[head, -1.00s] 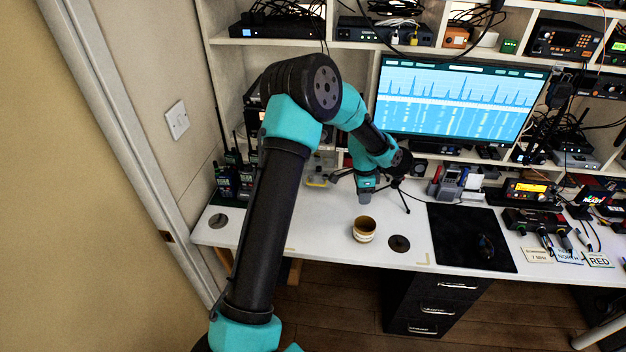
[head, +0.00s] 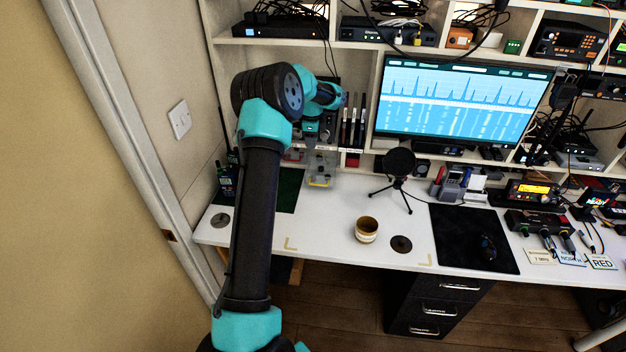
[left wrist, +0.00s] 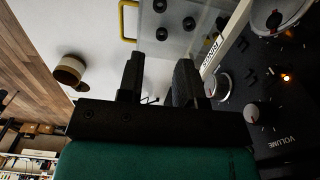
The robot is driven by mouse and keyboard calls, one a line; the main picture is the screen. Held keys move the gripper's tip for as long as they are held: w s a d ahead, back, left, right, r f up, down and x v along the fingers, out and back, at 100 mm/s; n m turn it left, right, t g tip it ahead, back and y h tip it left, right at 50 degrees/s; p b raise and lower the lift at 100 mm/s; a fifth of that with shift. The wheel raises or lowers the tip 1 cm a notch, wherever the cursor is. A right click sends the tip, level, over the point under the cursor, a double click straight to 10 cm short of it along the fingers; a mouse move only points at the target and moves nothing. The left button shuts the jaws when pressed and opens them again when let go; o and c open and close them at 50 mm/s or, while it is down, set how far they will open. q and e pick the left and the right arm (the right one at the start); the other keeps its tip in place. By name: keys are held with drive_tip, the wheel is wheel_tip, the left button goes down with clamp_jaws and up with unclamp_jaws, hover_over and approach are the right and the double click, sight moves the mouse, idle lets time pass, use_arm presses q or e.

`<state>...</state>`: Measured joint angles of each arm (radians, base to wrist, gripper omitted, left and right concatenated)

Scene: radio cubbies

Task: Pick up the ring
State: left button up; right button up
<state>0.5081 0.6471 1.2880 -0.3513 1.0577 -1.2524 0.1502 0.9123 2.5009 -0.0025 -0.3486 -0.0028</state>
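My left gripper (head: 311,146) is up by the shelf cubby at the back left of the desk, above a clear box with a yellow handle (head: 320,178). In the left wrist view its two dark fingers (left wrist: 158,80) stand apart with nothing seen between them. No other ring is clear in the head view. My right gripper is out of view.
A tan cup (head: 366,230) and a dark disc (head: 401,244) are on the white desk. A microphone on a tripod (head: 398,165) stands behind them, left of a black mat (head: 470,240). The dark panel (left wrist: 285,85) is close at the gripper's side.

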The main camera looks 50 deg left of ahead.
use_arm(q)
wheel_tip(320, 180, down, 12)
drive_tip(key=shift+r, duration=0.2)
drive_tip(key=shift+f, duration=0.1)
idle(0.3)
drive_tip(key=shift+w+d+f, duration=0.15)
drive_tip(key=shift+f, duration=2.35)
drive_tip(key=shift+c, duration=0.5)
drive_tip(key=c, duration=0.5)
